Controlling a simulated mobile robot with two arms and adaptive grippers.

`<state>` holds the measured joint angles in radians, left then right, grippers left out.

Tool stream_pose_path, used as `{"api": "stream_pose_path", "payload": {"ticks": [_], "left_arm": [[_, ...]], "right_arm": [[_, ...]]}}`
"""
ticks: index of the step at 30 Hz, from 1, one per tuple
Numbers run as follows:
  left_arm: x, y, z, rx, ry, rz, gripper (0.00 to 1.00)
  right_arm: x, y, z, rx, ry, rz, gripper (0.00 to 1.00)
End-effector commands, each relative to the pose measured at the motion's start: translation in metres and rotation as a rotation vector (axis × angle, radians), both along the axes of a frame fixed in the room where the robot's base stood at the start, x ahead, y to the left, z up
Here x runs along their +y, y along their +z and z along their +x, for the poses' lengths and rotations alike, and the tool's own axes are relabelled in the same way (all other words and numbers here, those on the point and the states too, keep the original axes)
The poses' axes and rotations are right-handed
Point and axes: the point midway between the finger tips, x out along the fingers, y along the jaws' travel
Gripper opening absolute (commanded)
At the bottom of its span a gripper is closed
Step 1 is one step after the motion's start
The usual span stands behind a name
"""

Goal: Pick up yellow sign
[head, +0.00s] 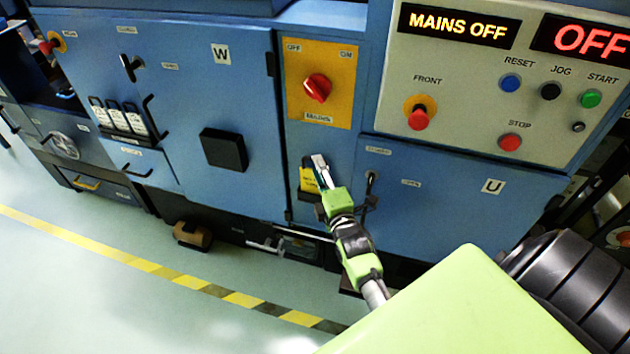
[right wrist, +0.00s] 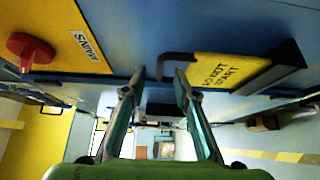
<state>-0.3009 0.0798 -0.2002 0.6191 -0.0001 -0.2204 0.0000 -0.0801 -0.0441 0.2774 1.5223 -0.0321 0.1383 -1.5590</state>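The yellow sign (head: 308,181) is at the blue cabinet front below the mains switch panel, partly hidden by my right gripper in the head view. In the right wrist view the yellow sign (right wrist: 228,70) shows the words "DO NOT START", with a black loop at its left end and a dark holder along its right side. My right gripper (head: 320,164) is close to the sign. In the right wrist view the fingers of my right gripper (right wrist: 160,80) are apart with nothing between them. The right-hand fingertip is near the black loop; I cannot tell whether they touch. My left gripper is out of view.
The orange mains panel (head: 319,112) with its red rotary switch (head: 317,87) is just above. A control panel (head: 455,82) with buttons is at the upper right. A black handle (head: 371,182) sticks out right of the gripper.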

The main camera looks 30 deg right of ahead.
Motion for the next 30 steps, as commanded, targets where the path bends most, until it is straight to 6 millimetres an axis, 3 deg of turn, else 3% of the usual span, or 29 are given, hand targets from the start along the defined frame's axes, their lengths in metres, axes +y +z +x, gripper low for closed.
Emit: {"api": "stream_pose_path", "payload": {"ticks": [6,14,18,30], "left_arm": [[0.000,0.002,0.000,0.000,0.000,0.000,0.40],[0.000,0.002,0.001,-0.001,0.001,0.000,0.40],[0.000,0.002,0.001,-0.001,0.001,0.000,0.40],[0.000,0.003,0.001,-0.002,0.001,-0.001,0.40]], "right_arm": [[-0.008,0.000,0.024,0.001,0.000,0.000,0.28],[-0.009,-0.001,0.027,0.001,0.000,0.001,0.28],[-0.008,-0.001,0.027,0.001,0.000,0.001,0.00],[-0.009,0.000,0.027,0.001,0.000,0.000,0.00]]}}
